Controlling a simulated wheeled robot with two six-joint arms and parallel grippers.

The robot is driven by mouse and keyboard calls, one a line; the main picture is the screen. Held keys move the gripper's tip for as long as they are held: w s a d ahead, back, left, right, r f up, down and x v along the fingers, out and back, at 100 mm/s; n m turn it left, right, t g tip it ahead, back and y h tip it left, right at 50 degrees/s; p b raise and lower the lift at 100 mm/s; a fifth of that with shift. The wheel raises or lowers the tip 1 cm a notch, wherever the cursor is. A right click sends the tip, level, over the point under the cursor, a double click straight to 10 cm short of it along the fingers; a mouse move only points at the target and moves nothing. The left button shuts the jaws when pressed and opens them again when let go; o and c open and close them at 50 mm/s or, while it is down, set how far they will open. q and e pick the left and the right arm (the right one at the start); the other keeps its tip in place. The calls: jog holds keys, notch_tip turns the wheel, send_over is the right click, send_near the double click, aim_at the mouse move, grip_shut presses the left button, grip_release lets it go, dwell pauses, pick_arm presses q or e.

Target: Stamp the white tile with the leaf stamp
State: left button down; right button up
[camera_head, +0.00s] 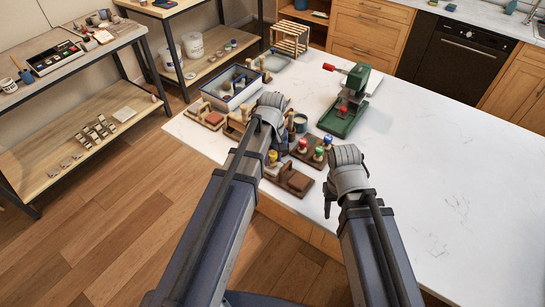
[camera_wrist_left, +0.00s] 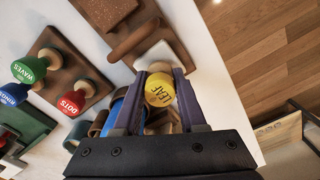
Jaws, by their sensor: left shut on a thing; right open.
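The leaf stamp (camera_wrist_left: 160,92) has a round yellow top marked LEAF. My left gripper (camera_wrist_left: 158,88) is shut on it in the left wrist view. In the head view the yellow top (camera_head: 272,156) shows just beyond my left gripper (camera_head: 275,148). A pale piece, likely the white tile (camera_wrist_left: 162,54), lies below and past the fingertips in the wrist view, partly hidden by the stamp and fingers. I cannot tell whether the stamp touches it. My right gripper (camera_head: 328,207) is open and empty over the counter's near edge.
Green WAVES (camera_wrist_left: 30,69), red DOTS (camera_wrist_left: 71,103) and blue RINGS (camera_wrist_left: 14,94) stamps stand in a wooden holder beside the left gripper. A green press (camera_head: 345,110) stands farther back. The counter's right side (camera_head: 450,190) is clear.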

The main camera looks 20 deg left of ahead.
pick_arm(q)
jog(key=shift+f+b, duration=0.35)
jog(key=shift+f, duration=0.05)
pick_arm(e)
jog(key=shift+f, duration=0.4)
pick_arm(q)
jog(key=shift+r, duration=0.1)
pick_arm(e)
jog(key=shift+r, duration=0.1)
pick_arm(q)
notch_tip(320, 180, up, 6)
jog(key=p, duration=0.6)
pick_arm(e)
notch_tip(320, 180, up, 6)
dwell(0.3)
